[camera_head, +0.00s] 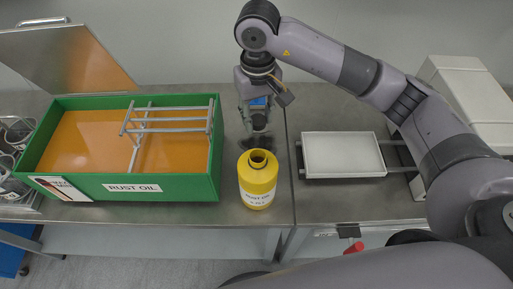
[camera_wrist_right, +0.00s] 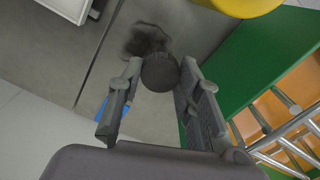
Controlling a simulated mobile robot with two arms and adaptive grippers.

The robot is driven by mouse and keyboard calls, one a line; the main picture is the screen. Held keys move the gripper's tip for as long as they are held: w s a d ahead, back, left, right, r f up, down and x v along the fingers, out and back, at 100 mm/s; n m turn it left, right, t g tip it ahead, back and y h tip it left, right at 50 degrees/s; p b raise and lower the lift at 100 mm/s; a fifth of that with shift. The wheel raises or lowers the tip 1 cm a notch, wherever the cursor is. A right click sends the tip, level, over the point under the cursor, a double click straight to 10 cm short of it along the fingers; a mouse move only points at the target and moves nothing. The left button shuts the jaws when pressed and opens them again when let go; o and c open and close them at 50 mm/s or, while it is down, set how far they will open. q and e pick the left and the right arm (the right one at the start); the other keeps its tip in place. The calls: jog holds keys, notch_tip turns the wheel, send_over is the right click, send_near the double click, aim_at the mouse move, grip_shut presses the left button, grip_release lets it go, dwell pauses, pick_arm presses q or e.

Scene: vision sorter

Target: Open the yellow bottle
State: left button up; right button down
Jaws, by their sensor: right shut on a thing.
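The yellow bottle (camera_head: 257,184) stands upright on the metal bench, with a white label on its front. Its neck is bare and its round mouth shows open at the top. My right gripper (camera_head: 259,124) is behind the bottle, apart from it and pointing down. In the right wrist view, my right gripper (camera_wrist_right: 160,70) is shut on a round black cap (camera_wrist_right: 160,74) held between its fingertips. A yellow edge of the bottle (camera_wrist_right: 243,5) shows at the top of that view. My left gripper is not in view.
A green "RUST OIL" tank (camera_head: 190,188) of orange liquid with a metal rack (camera_head: 147,131) stands left of the bottle. A white tray (camera_head: 343,155) lies to the right. A dark smudge marks the bench behind the bottle. Metal baskets (camera_head: 12,150) sit far left.

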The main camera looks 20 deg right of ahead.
notch_tip(320, 180, down, 14)
jog(key=shift+r+p, duration=0.25)
jog(key=shift+p, duration=0.7)
jog(key=shift+w, duration=0.1)
jog(key=shift+f, duration=0.1)
jog(key=c, duration=1.2)
grip_release()
jog(key=shift+o, duration=0.2)
